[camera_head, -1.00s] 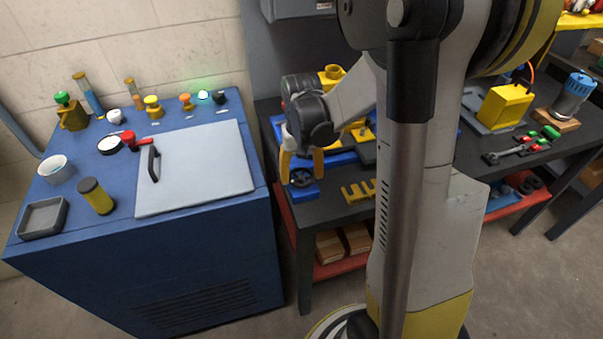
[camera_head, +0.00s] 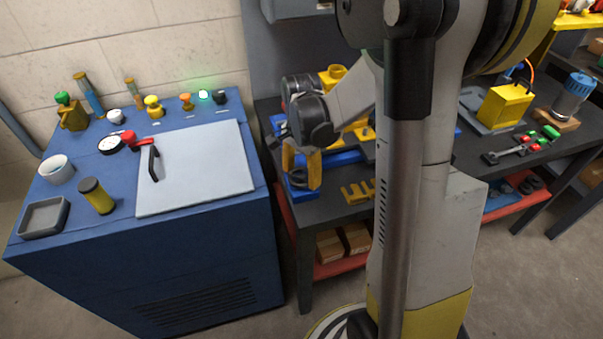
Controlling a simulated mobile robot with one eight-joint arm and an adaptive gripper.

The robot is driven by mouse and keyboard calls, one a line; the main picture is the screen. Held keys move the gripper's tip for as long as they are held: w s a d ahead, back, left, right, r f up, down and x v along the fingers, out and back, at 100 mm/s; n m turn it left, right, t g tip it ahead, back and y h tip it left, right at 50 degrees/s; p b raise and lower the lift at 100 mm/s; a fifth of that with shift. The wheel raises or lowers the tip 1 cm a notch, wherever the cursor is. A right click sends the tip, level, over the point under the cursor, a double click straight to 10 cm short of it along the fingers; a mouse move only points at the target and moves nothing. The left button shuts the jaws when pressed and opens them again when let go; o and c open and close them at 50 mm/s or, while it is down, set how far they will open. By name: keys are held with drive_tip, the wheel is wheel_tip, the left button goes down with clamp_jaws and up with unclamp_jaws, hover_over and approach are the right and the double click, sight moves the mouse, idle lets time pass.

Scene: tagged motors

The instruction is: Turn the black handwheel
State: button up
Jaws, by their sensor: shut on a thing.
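The black handwheel (camera_head: 298,178) is on the blue vise (camera_head: 301,191) at the left end of the dark workbench. My gripper (camera_head: 302,176) is over it, with its yellow fingers on either side and shut on the wheel. The fingers hide much of the wheel, so its exact angle cannot be told.
A yellow notched block (camera_head: 357,192) lies just right of the vise on the bench. The blue cabinet (camera_head: 200,240) with a grey lid (camera_head: 195,167) stands to the left, across a narrow gap. My arm hides the middle of the bench.

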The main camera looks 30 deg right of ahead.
drive_tip(key=m, duration=0.4)
drive_tip(key=shift+m, duration=0.3)
drive_tip(key=m, duration=0.4)
drive_tip(key=shift+m, duration=0.3)
drive_tip(key=m, duration=0.4)
drive_tip(key=shift+m, duration=2)
drive_tip(key=o, duration=1.2)
drive_tip(key=shift+r, duration=0.1)
